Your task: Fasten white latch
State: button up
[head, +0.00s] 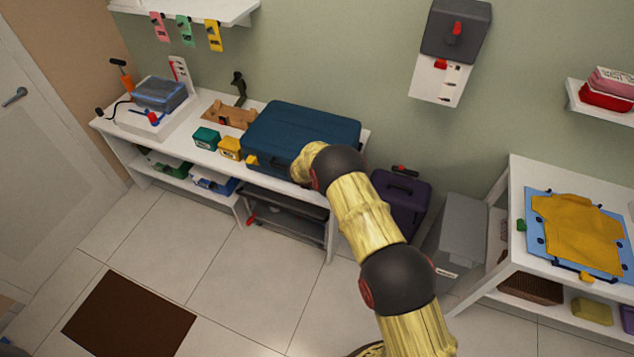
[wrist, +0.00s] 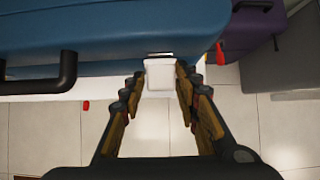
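A large dark blue suitcase (head: 303,135) lies flat on the white bench at the back; its blue side fills the upper left of the wrist view (wrist: 110,30). A small white latch (wrist: 160,74) hangs down from the suitcase's edge in the wrist view; it is hidden behind my arm in the head view. My gripper (wrist: 157,80) is open, its two fingertips on either side of the latch. A narrow gap shows on the left; on the right I cannot tell whether it touches. In the head view my arm hides the gripper.
A black handle (wrist: 45,82) sticks out from the suitcase left of my gripper. A purple case (head: 402,200) stands on the floor right of the white bench (head: 170,140). A yellow box (head: 230,148) sits left of the suitcase.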

jog(key=o, duration=0.4)
jog(key=shift+c, duration=0.2)
jog(key=shift+f, duration=0.1)
jog(key=shift+s, duration=0.1)
jog(key=v, duration=1.2)
jog(key=shift+d, duration=0.1)
